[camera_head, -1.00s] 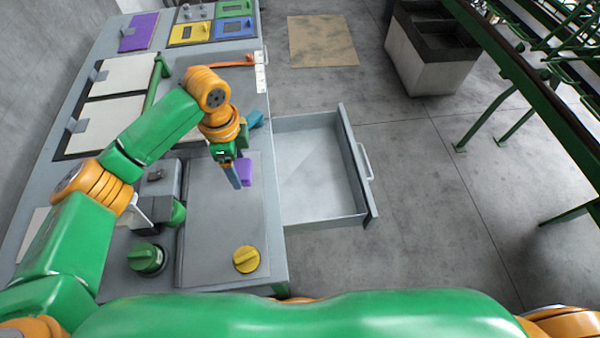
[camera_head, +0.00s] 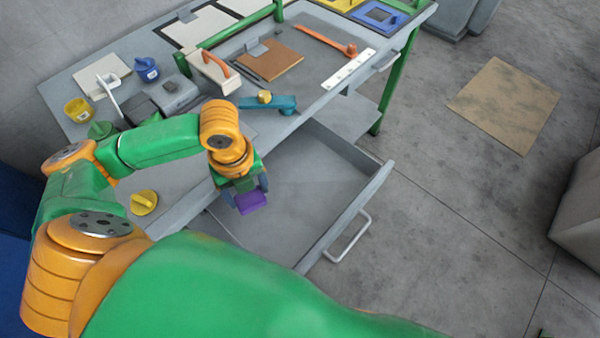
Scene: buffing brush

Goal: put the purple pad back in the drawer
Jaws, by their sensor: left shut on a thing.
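The purple pad (camera_head: 251,202) is held between the fingers of my left gripper (camera_head: 248,192). The gripper points down, and its arm comes in from the left over the workbench. The pad shows above the left part of the open grey drawer (camera_head: 345,225), near the bench's front edge; its exact height above the drawer floor is hard to tell. The drawer is pulled out and its visible floor looks empty. The part of the drawer behind my arm and body is hidden. My right gripper is not in view.
The workbench (camera_head: 190,208) carries a yellow knob (camera_head: 144,202), a blue tool (camera_head: 268,104), a brush block with orange handle (camera_head: 214,72) and a brown board (camera_head: 267,62). The drawer's front panel and handle (camera_head: 348,240) stick out over open floor. A tan mat (camera_head: 504,104) lies on the floor.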

